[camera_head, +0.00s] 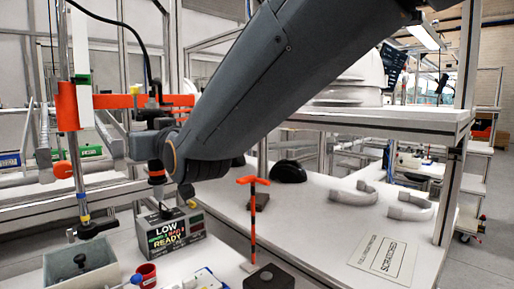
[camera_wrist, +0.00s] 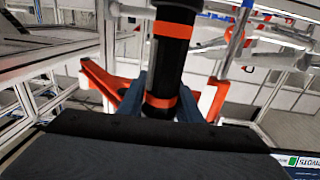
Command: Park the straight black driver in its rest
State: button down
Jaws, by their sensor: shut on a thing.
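My gripper (camera_wrist: 162,92) is shut on the straight black driver (camera_wrist: 172,52), a black cylinder with orange bands. In the wrist view the driver stands between the two blue-grey fingers, and its top runs out of the picture. In the head view my gripper (camera_head: 152,146) is at the left, and the driver (camera_head: 157,167) shows below it, above the display box. A low black block (camera_head: 268,277) with a round recess sits at the table's front. An orange T-topped stand (camera_head: 253,205) is behind it. I cannot tell which thing is the driver's rest.
The display box (camera_head: 172,232) reads LOW and READY. A grey bin (camera_head: 80,268) and red cup (camera_head: 146,273) stand at the front left. An orange bar (camera_head: 120,101) crosses behind my gripper.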

jog(key=d+b, duration=0.3)
jog(key=d, duration=0.7)
jog(key=shift+b, duration=0.4)
jog(key=shift+d, duration=0.1)
jog(key=d+p, duration=0.3)
jog(key=d, duration=0.7)
jog(key=shift+p, duration=0.35)
jog(key=shift+w, duration=0.1)
dwell(0.4)
